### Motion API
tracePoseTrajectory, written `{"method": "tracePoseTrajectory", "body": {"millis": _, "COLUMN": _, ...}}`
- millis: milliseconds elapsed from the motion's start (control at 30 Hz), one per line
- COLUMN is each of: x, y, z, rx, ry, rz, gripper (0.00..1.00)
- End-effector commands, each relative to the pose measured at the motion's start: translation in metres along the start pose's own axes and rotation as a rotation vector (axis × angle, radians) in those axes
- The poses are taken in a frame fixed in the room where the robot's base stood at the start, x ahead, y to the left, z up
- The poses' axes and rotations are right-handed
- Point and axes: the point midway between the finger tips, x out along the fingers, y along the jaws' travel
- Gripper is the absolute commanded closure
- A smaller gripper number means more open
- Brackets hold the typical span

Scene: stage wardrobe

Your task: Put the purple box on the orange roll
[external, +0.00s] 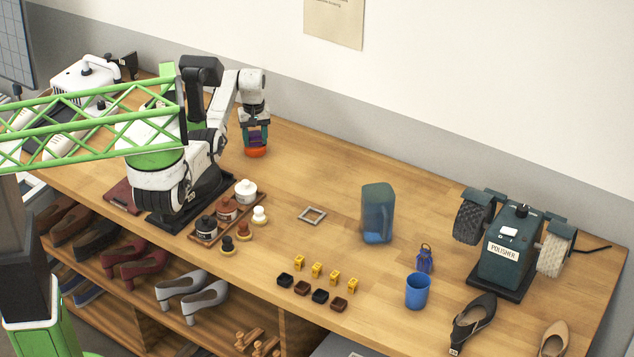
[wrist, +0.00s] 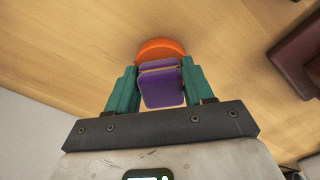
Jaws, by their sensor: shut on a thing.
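My gripper (external: 256,133) points down near the back edge of the table, and its teal fingers also show in the wrist view (wrist: 158,68). It is shut on the purple box (wrist: 162,88), which sits between the fingers. In the external view the fingers mostly hide the box. The orange roll (external: 256,152) is directly below the gripper on the table. In the wrist view the orange roll (wrist: 160,47) shows just beyond the box, partly covered by it. I cannot tell whether the box touches the roll.
A tray of small jars (external: 226,214) stands in front of my gripper. A polisher (external: 507,250) is at the far right. The wood between gripper and jug is mostly clear.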

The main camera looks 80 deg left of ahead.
Motion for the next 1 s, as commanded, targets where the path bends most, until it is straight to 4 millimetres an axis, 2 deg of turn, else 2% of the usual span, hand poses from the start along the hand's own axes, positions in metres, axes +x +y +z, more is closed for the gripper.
{"method": "tracePoseTrajectory", "body": {"millis": 100, "x": 0.004, "y": 0.0, "z": 0.0, "rx": 0.0, "ry": 0.0, "rz": 0.0, "gripper": 0.78}}
{"method": "tracePoseTrajectory", "body": {"millis": 133, "x": 0.003, "y": 0.0, "z": 0.0, "rx": 0.0, "ry": 0.0, "rz": 0.0, "gripper": 0.46}}
{"method": "tracePoseTrajectory", "body": {"millis": 367, "x": 0.003, "y": 0.0, "z": 0.0, "rx": 0.0, "ry": 0.0, "rz": 0.0, "gripper": 0.24}}
{"method": "tracePoseTrajectory", "body": {"millis": 600, "x": 0.002, "y": 0.0, "z": 0.0, "rx": 0.0, "ry": 0.0, "rz": 0.0, "gripper": 0.23}}
{"method": "tracePoseTrajectory", "body": {"millis": 733, "x": -0.005, "y": 0.0, "z": 0.0, "rx": 0.0, "ry": 0.002, "rz": 0.001, "gripper": 0.23}}
{"method": "tracePoseTrajectory", "body": {"millis": 867, "x": -0.024, "y": 0.0, "z": -0.001, "rx": 0.0, "ry": 0.004, "rz": 0.002, "gripper": 0.23}}
{"method": "tracePoseTrajectory", "body": {"millis": 1000, "x": -0.053, "y": 0.0, "z": -0.001, "rx": 0.0, "ry": 0.004, "rz": 0.002, "gripper": 0.23}}
